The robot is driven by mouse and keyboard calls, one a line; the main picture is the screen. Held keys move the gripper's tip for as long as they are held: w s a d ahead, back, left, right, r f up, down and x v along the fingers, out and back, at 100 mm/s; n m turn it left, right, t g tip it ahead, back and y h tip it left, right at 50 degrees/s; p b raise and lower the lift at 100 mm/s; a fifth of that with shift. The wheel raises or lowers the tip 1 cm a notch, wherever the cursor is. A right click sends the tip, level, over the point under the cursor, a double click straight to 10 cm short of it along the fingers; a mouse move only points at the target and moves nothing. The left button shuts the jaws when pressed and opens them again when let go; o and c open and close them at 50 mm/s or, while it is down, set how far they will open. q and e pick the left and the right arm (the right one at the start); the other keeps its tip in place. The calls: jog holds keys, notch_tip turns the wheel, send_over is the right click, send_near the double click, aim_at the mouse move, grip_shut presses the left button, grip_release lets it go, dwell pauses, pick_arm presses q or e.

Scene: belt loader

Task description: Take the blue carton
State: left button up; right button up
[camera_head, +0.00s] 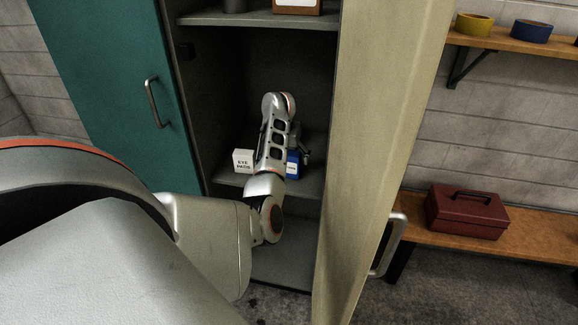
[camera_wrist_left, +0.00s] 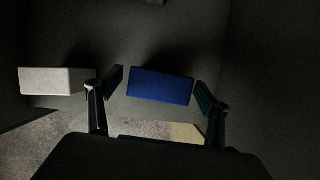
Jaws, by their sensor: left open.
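The blue carton (camera_head: 292,164) stands on the middle shelf of the open cabinet, partly hidden behind my left arm in the head view. In the left wrist view the blue carton (camera_wrist_left: 161,87) lies between the two spread fingers of my left gripper (camera_wrist_left: 160,92). The gripper is open, with dark space between the carton and the left finger and the right finger close to the carton's side. In the head view my left gripper (camera_head: 299,145) is mostly hidden by its own wrist. My right gripper is in neither view.
A white carton marked "EYE PADS" (camera_head: 243,160) stands left of the arm on the same shelf; it also shows in the wrist view (camera_wrist_left: 52,81). The cabinet's teal door (camera_head: 110,75) and beige door (camera_head: 385,130) flank the opening. A red toolbox (camera_head: 467,213) sits on a bench at right.

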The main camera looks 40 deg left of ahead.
pick_arm(q)
jog(key=shift+r, duration=0.1)
jog(key=c, duration=1.2)
jog(key=shift+r, duration=0.1)
